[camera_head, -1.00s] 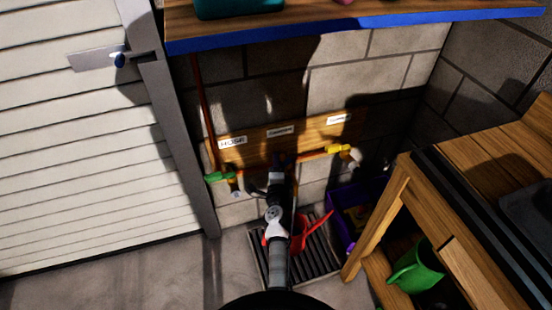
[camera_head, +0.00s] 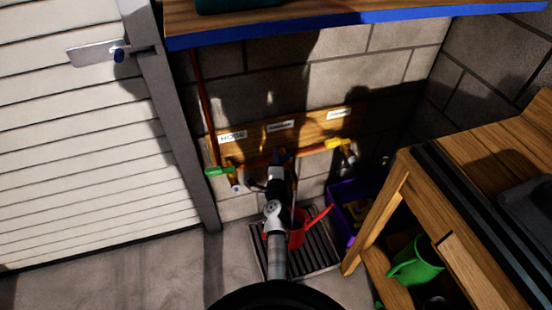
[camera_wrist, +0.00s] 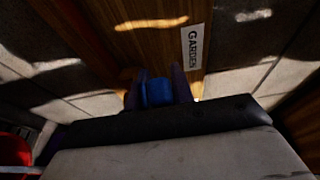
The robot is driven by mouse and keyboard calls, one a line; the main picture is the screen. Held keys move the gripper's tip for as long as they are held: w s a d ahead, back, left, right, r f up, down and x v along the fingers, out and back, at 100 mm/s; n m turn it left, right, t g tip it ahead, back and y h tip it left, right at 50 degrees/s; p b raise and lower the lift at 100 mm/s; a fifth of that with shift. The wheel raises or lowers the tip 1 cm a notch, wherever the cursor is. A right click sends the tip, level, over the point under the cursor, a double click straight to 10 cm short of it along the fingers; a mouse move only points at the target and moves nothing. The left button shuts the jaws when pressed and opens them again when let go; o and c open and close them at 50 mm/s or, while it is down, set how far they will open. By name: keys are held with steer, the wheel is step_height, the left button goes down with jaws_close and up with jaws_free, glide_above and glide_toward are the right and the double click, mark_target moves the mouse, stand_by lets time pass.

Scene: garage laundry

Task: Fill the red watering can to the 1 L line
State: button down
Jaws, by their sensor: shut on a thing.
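The red watering can (camera_head: 298,230) stands on a dark slatted drain grate (camera_head: 325,252) on the floor, partly hidden behind my arm. Its spout points up and right. A red part of it (camera_wrist: 12,150) shows at the left edge of the wrist view. My gripper (camera_head: 280,158) is at the middle tap on the wall pipe, above the can. In the wrist view my gripper (camera_wrist: 158,98) is shut on a blue tap handle (camera_wrist: 158,90), below the GARDEN label (camera_wrist: 192,48). The tap outlet, the can's 1 L line and its water level are hidden.
A green-handled tap (camera_head: 219,172) is to the left and a yellow-handled tap (camera_head: 340,145) to the right. A purple crate (camera_head: 342,215) stands right of the grate. A blue-edged shelf (camera_head: 350,23) overhangs.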

steer(key=shift+w+a+r+m+g+h+p, duration=0.15)
steer(key=shift+w+m+g+h+p, duration=0.25)
steer(key=shift+m+h+p, duration=0.85)
steer(key=shift+w+a+r+m+g+h+p, duration=0.2)
steer(key=shift+w+m+h+p, duration=0.5)
steer(key=shift+h, duration=0.9)
steer(key=shift+w+a+r+m+g+h+p, duration=0.1)
steer(key=shift+w+m+g+h+p, duration=0.15)
steer(key=shift+m+h+p, duration=0.85)
steer(key=shift+d+h, duration=0.1)
steer(key=shift+h, duration=0.45)
steer(key=c, duration=1.4)
jaws_free()
steer(key=shift+r, duration=0.1)
steer(key=shift+o, duration=0.3)
steer(key=shift+s+g, duration=0.1)
steer(key=shift+g, duration=0.15)
steer(key=shift+f, duration=0.25)
